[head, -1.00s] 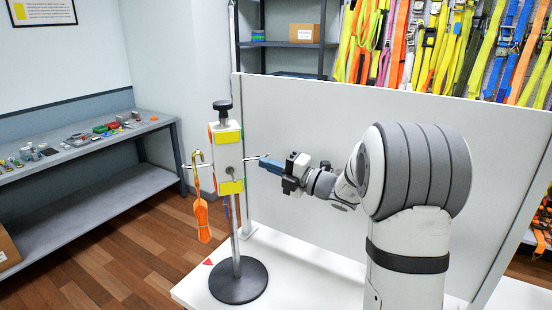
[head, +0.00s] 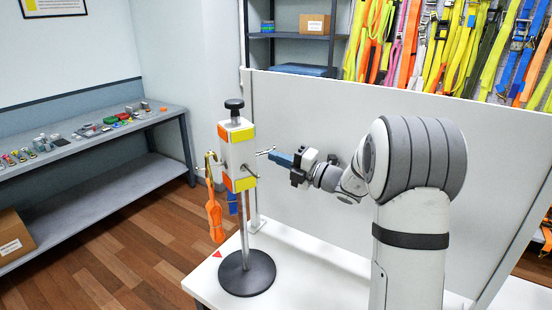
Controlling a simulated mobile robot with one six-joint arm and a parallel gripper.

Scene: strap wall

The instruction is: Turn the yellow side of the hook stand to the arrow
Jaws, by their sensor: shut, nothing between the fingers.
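The hook stand (head: 239,165) stands upright on a round dark base (head: 246,274) on the white table. Its white head has yellow patches (head: 243,135) on the face at right and orange patches (head: 223,134) on the face at left. A red arrow (head: 217,254) lies on the table left of the base. An orange strap (head: 214,215) hangs from the left hook, and something blue (head: 233,203) hangs behind the pole. My gripper (head: 272,157) is shut and empty, its blue fingers at the tip of the right hook; I cannot tell whether they touch.
A white panel (head: 370,150) stands behind my arm. A grey bench (head: 90,139) with small parts is at left, with a cardboard box (head: 13,235) on its lower shelf. Colourful straps (head: 455,50) hang at the back right. The table right of the base is clear.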

